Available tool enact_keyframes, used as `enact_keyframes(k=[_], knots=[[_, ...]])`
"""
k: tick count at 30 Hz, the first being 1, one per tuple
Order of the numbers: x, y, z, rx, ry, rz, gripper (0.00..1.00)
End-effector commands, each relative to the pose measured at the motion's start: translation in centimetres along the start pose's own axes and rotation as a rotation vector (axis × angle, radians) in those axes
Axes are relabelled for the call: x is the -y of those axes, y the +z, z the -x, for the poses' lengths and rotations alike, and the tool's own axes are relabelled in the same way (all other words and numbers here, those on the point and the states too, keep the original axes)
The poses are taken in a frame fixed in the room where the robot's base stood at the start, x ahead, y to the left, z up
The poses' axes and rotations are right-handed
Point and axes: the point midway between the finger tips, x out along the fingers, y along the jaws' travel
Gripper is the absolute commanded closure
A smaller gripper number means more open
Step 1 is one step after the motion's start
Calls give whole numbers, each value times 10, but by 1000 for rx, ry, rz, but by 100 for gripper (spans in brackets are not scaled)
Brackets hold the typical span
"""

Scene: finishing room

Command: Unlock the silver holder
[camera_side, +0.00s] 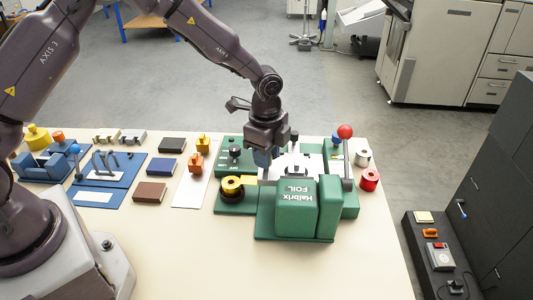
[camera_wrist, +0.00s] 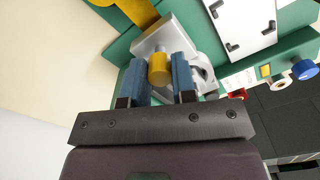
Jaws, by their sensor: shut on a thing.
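A silver holder (camera_wrist: 176,36), seen in the wrist view as a pale metal block, sits on the green foil machine (camera_side: 296,209). A yellow cylindrical knob (camera_wrist: 159,69) stands in front of it. My gripper (camera_wrist: 160,76) has its two blue fingers on either side of the knob and is shut on it. In the side view my gripper (camera_side: 263,159) points down at the machine, left of its white plate (camera_side: 304,162). There its fingers and the wrist hide the knob and most of the holder. The knob's turn position cannot be told.
A red-balled lever (camera_side: 346,132) stands upright at the machine's right. Red (camera_side: 369,180) and silver (camera_side: 362,158) rolls stand to the right. Blue trays and small blocks fill the left. The table's front is clear.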

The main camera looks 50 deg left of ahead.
Motion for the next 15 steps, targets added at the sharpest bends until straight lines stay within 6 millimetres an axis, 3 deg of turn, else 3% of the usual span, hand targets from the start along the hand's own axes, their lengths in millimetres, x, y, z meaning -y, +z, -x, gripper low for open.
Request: enact_keyframes(k=[10,11,13,15], knots=[[0,0,1,2,1,-4,99],[0,0,1,2,1,-4,70],[0,0,1,2,0,-4,54],[0,0,1,1,0,-3,49]])
